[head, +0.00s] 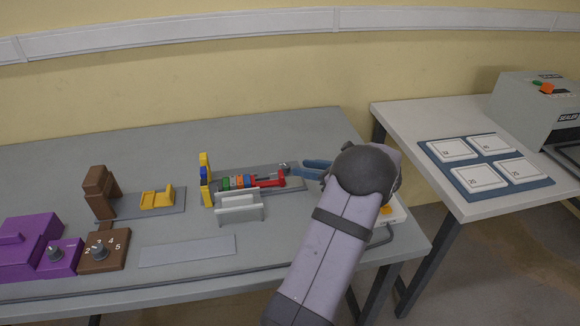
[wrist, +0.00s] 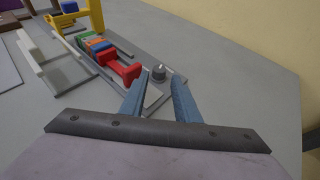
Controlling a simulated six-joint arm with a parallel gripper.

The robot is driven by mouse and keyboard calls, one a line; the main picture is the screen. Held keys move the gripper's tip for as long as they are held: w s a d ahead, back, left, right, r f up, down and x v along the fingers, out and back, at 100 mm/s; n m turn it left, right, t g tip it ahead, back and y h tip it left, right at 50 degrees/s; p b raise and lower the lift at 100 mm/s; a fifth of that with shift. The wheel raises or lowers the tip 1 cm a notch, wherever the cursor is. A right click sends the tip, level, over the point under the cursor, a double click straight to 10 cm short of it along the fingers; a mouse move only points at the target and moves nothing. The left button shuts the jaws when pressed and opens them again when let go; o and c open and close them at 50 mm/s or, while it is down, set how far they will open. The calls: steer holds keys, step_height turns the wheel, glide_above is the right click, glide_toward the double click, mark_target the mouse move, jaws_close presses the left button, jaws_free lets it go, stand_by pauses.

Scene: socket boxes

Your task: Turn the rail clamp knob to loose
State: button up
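The rail clamp knob (wrist: 158,72) is a small grey knob at the near end of the rail base. It also shows in the head view (head: 285,167), just left of my fingertips. My gripper (wrist: 159,79) has two blue fingers standing apart, with nothing between them. In the wrist view the knob lies just beyond the fingertips, lined up with the gap. In the head view my gripper (head: 306,168) reaches in from the right, a little short of the knob. I cannot read the knob's setting.
Beside the knob is a red clamp (wrist: 120,70), with several coloured blocks (wrist: 98,45) and a yellow stand (wrist: 85,16) behind it. A grey slotted holder (head: 240,207) stands in front. A brown numbered dial box (head: 104,260) and purple box (head: 28,245) are at left.

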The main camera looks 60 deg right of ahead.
mark_target(286, 166)
steer(key=shift+p+x, duration=0.5)
steer(key=shift+x, duration=3.05)
jaws_close()
